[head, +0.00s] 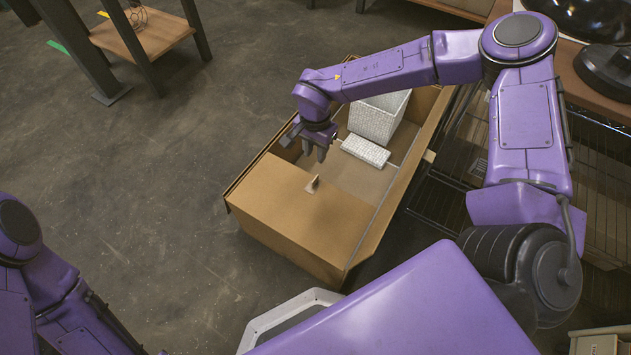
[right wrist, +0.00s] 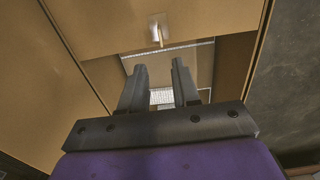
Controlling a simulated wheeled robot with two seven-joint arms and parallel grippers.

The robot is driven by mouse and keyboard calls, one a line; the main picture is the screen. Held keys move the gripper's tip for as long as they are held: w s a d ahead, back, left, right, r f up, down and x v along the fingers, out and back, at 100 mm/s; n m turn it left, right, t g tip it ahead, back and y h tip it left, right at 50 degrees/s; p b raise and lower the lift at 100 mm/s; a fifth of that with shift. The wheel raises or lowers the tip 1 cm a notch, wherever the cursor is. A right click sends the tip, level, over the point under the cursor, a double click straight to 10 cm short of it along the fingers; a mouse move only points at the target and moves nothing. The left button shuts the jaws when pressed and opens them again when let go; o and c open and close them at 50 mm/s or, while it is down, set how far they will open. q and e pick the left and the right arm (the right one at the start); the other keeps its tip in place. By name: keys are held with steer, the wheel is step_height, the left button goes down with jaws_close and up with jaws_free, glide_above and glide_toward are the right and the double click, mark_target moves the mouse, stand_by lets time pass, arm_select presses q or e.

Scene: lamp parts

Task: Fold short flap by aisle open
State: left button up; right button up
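A long cardboard box (head: 340,262) stands on the floor, its far part uncovered. The flap (right wrist: 200,18) and tab (right wrist: 157,32) also show in the right wrist view. My right gripper (head: 316,157) is over the opening just beyond the tab, fingers down. In the right wrist view its fingers (right wrist: 159,72) are apart, with nothing between them. I cannot tell whether it touches the flap. My left arm shows at the lower left; its gripper is out of view.
A white textured shade (head: 378,118) and a smaller white piece (head: 365,151) are inside the box. A wire rack (head: 455,150) stands close on the right. A wooden shelf unit (head: 145,32) is at the upper left. The floor (head: 150,190) left of the box is clear.

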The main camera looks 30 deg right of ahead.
step_height(320, 180, down, 12)
steer(key=b, duration=0.4)
steer(key=shift+b, duration=0.4)
arm_select(q)
step_height(320, 180, down, 6)
steer(key=shift+r, duration=0.2)
arm_select(e)
steer(key=shift+r, duration=0.1)
steer(key=shift+c, duration=0.3)
jaws_close()
